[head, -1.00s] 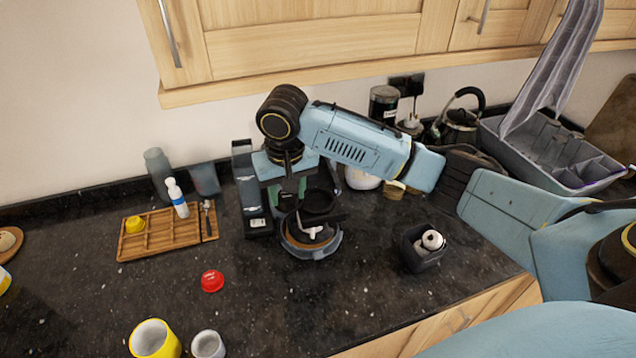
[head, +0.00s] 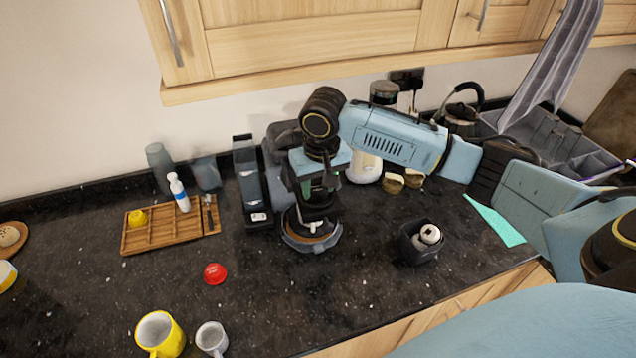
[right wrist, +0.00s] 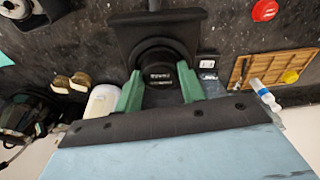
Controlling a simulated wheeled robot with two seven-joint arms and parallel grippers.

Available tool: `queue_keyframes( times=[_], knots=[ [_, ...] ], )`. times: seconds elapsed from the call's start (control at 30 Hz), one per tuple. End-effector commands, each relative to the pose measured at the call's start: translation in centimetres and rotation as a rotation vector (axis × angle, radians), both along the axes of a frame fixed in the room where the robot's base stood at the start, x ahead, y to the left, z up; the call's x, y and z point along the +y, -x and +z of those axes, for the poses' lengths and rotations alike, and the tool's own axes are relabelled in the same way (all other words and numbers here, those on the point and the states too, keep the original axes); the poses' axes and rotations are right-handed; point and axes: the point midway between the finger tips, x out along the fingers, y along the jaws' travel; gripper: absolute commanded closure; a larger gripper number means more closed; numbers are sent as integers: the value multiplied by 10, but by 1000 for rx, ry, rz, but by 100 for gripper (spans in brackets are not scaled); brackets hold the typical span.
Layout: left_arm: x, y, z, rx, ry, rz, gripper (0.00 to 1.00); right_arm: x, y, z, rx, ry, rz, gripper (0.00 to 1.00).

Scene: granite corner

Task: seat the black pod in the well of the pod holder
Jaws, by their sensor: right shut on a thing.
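My right gripper (head: 320,190) points down in front of the dark coffee machine (head: 280,160). In the right wrist view its green fingers (right wrist: 160,88) are closed against a dark round piece with pale lettering, which appears to be the black pod (right wrist: 160,74). The black pod holder (right wrist: 122,32) lies just beyond the fingertips, with a curved rim around the round piece. Black on black hides whether the pod is inside the well or only above it. In the head view the gripper mostly covers both. My left gripper is not in view.
A wooden tray (head: 155,235) with a yellow pod (head: 137,217) and a white bottle (head: 178,192) is at left. A red pod (head: 215,273) lies in front. A black bin (head: 420,250) stands right of the machine. Yellow (head: 160,335) and white (head: 211,339) cups are near the front.

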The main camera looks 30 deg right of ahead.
Motion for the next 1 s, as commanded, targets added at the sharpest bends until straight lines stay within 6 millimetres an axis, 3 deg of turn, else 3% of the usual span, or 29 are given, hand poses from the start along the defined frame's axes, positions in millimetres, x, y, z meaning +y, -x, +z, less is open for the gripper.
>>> queue_keyframes(
  times=[0.03,0.2,0.57,0.67,1.0],
  knots=[
    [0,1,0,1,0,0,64,0,0,-1,1,0,0,60],
    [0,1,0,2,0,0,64,0,0,-1,0,0,0,39],
    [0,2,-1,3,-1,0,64,0,0,5,-2,-1,0,39],
    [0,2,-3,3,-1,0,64,1,1,18,-5,-1,0,39],
    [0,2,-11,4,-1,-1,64,2,9,90,-5,-1,1,39]
  ],
)
